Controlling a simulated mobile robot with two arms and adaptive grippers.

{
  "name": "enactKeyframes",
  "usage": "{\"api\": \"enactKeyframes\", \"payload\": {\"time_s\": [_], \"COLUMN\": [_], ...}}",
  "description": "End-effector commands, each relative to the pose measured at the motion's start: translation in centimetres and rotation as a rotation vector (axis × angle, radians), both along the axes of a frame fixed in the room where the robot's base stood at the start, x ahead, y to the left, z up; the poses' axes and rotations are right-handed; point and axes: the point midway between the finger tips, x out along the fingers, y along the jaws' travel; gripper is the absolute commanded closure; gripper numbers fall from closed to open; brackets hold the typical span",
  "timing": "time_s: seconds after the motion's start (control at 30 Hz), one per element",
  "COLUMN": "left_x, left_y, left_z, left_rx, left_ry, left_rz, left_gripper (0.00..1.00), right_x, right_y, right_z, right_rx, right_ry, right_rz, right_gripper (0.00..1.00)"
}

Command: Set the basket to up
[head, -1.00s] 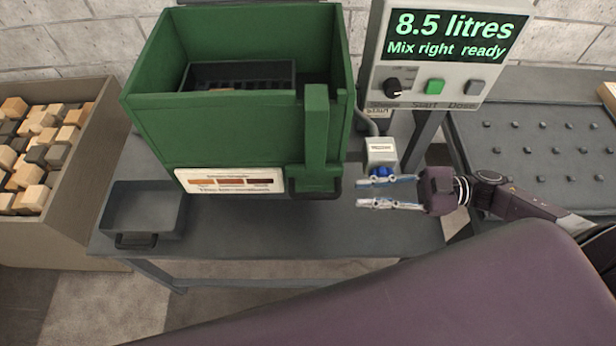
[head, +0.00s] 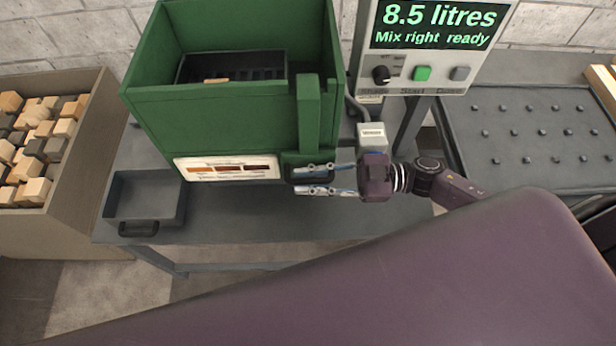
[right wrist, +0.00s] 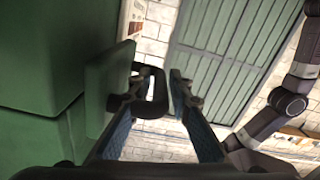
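The dark slatted basket (head: 232,66) sits low inside the green tank (head: 215,122), with a small piece of light wood in it. On the tank's front right is a green upright slide (head: 309,115) with a black handle at its foot, partly hidden by my fingers in the head view. My right gripper (head: 297,181) is open at this handle. In the right wrist view the black handle (right wrist: 157,97) lies between the two spread fingers, and I see no firm grip on it. My left gripper is not in view.
A control panel (head: 437,87) reads "8.5 litres, Mix right ready", with a black knob and two buttons. A grey tray (head: 173,219) stands left on the bench. A bin of wooden blocks (head: 75,177) is far left. A studded table (head: 535,172) is right.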

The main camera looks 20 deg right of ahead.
Motion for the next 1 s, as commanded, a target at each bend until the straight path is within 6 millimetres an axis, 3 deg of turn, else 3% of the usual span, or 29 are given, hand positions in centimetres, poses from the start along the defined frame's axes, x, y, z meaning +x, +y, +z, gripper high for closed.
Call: {"api": "enactKeyframes", "payload": {"time_s": [0.07,0.27,0.63,1.0], "left_x": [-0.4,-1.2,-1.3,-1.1], "left_y": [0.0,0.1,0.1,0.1], "left_z": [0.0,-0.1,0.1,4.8], "left_rx": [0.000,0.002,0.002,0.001], "left_ry": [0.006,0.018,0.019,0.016], "left_rz": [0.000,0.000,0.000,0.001], "left_gripper": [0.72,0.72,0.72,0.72], "right_x": [0.0,0.0,0.0,0.1], "right_y": [0.0,0.0,0.0,0.0], "right_z": [0.0,0.0,0.2,5.8], "right_rx": [0.000,0.000,0.001,0.003], "right_ry": [0.000,0.000,0.000,-0.005], "right_rz": [0.000,0.000,0.001,0.002], "right_gripper": [0.81,1.00,1.00,1.00]}}
